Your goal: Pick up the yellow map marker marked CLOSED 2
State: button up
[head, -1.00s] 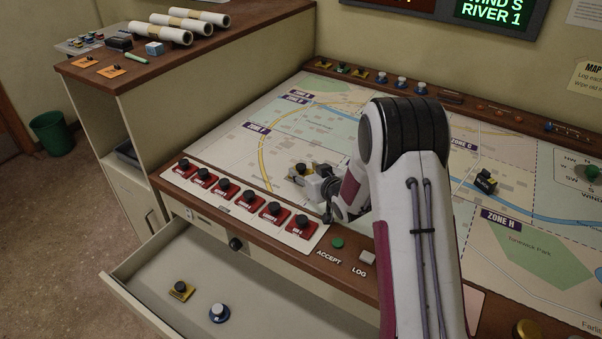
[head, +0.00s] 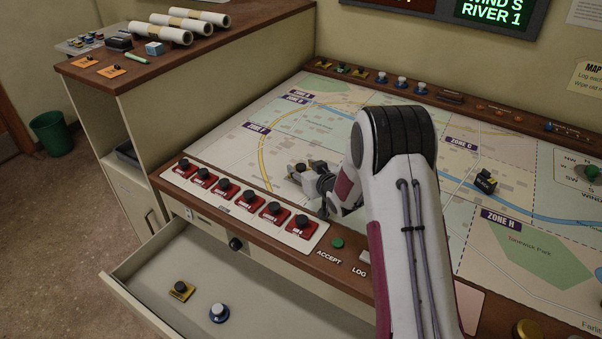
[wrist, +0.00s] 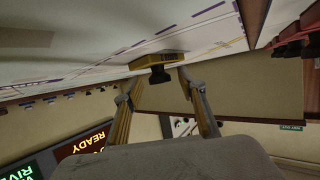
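A yellow marker (wrist: 157,60) with a black knob shows in the wrist view, its plate against the map surface. My gripper (wrist: 160,78) has its two fingers spread on either side of the knob, with gaps visible. In the head view my gripper (head: 303,173) is low over the map's left part, and its fingers partly hide that marker. I cannot read the lettering on either yellow marker.
The open drawer (head: 125,276) also holds a blue-and-white knob piece (head: 219,312). Several red markers (head: 223,192) line the console's front edge. A black marker (head: 486,182) stands on the map (head: 225,150). An ACCEPT button (head: 337,243) is near my arm.

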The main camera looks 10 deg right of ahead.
aim_at(303, 169)
grip_shut()
jog(key=shift+r, duration=0.15)
notch_tip(303, 169, up, 10)
dwell(0.8)
dwell(0.4)
